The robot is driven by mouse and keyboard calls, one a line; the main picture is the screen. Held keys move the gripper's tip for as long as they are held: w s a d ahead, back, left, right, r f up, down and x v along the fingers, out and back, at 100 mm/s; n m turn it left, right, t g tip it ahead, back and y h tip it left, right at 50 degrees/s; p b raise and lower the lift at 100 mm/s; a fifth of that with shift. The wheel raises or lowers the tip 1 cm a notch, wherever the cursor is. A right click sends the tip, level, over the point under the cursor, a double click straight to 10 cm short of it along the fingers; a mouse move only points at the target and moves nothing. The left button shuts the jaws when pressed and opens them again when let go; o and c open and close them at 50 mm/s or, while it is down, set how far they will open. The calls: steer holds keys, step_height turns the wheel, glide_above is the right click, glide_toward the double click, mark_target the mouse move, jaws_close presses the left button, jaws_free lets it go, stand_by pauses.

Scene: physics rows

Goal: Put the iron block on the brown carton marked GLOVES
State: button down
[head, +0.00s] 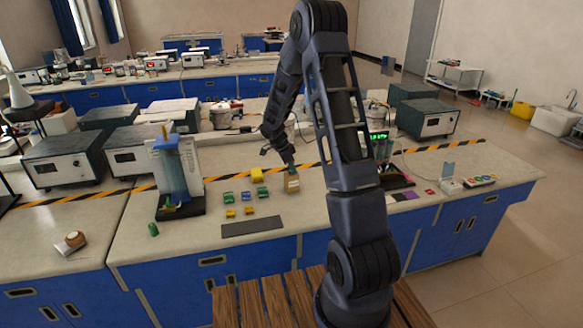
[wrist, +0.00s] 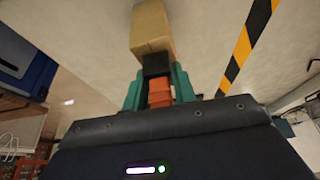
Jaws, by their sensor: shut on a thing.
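A brown carton (head: 292,183) with a pale label stands on the light bench top in the head view; its lettering is too small to read. The carton also shows at the top of the wrist view (wrist: 152,30). My gripper (head: 288,164) is just above the carton in the head view. In the wrist view its teal fingers (wrist: 158,78) are shut on a dark block (wrist: 157,64), which looks like the iron block. The dark block lines up with the carton's near edge; I cannot tell whether they touch. An orange piece (wrist: 160,94) shows between the fingers, below the dark block.
A dark flat strip (head: 252,227) lies nearer the front edge. A blue-topped stand (head: 177,168) rises further left. Black-and-yellow tape (head: 220,178) runs behind. Bare bench lies right of the carton.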

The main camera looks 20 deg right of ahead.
steer(key=shift+f, duration=0.15)
steer(key=c, duration=1.1)
jaws_free()
steer(key=v, duration=1.2)
steer(key=s+d+r+n, duration=0.2)
steer(key=s+r+n, duration=0.1)
steer(key=s+r, duration=0.45)
steer(key=s+r+n+t+y, duration=0.1)
steer(key=s+r+n, duration=0.2)
steer(key=s, duration=0.7)
steer(key=s+d+r+n+t+y, duration=0.1)
steer(key=s+r+n+t+y, duration=0.1)
steer(key=s+r+n, duration=0.2)
steer(key=s+d+r+n+t+y, duration=0.1)
steer(key=s+r+n, duration=0.3)
steer(key=s, duration=1.3)
steer(key=shift+n+t, duration=0.3)
steer(key=shift+n, duration=1.7)
